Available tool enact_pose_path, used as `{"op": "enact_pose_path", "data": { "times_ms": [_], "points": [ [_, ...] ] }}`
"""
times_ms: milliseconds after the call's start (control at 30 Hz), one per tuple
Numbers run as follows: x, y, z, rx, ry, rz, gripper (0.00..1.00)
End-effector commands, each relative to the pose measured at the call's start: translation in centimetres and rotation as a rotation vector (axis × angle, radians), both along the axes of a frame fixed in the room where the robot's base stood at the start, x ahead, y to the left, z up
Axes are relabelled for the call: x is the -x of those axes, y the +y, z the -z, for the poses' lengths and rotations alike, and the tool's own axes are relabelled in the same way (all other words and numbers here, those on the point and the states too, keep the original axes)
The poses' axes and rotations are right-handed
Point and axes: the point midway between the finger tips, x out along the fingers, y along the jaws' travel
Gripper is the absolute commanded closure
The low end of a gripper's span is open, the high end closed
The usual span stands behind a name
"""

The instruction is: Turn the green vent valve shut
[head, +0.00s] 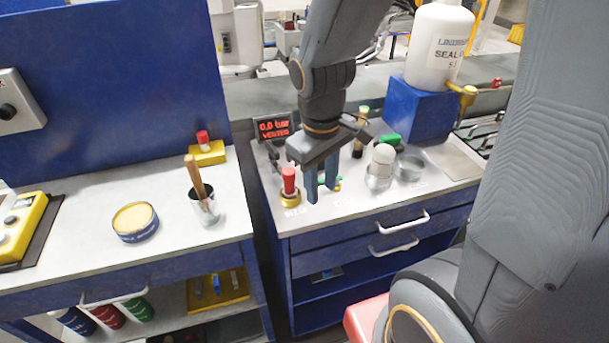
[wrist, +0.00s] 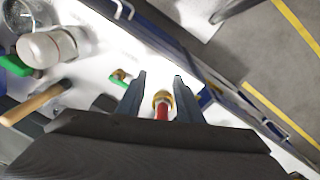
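The green vent valve (head: 337,184), a small brass fitting with a green handle, is on the right bench top, partly hidden behind my fingers in the head view. In the wrist view the valve (wrist: 119,77) lies just left of my left finger, outside the finger gap. My gripper (head: 323,191) points down with its fingers apart and nothing held. In the wrist view the gripper (wrist: 159,79) has a red-handled brass valve (wrist: 162,110) showing between its fingers. That red valve (head: 289,181) stands just left of the fingers in the head view. I cannot tell whether a finger touches either valve.
A display (head: 273,127) behind the gripper reads 0.0 bar, VENTED. A large white bottle (head: 437,45) stands on a blue block. The bench's front strip is clear.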

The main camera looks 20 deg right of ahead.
Motion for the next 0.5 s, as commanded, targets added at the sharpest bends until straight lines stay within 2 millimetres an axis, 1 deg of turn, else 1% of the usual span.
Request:
{"op": "enact_pose_path", "data": {
  "times_ms": [33,100,200,300,400,500],
  "points": [
    [-0.8,0.5,-0.2,0.039,0.023,-0.162,0.67],
    [-1.9,0.9,-0.6,0.101,0.066,-0.409,0.67],
    [-3.4,1.4,-1.3,0.189,0.128,-0.727,0.67],
    [-4.9,1.8,-2.1,0.265,0.189,-0.984,0.67],
    [-6.0,2.1,-2.8,0.322,0.239,-1.166,0.67],
    [-6.7,2.3,-3.2,0.357,0.271,-1.269,0.67]
  ]
}}
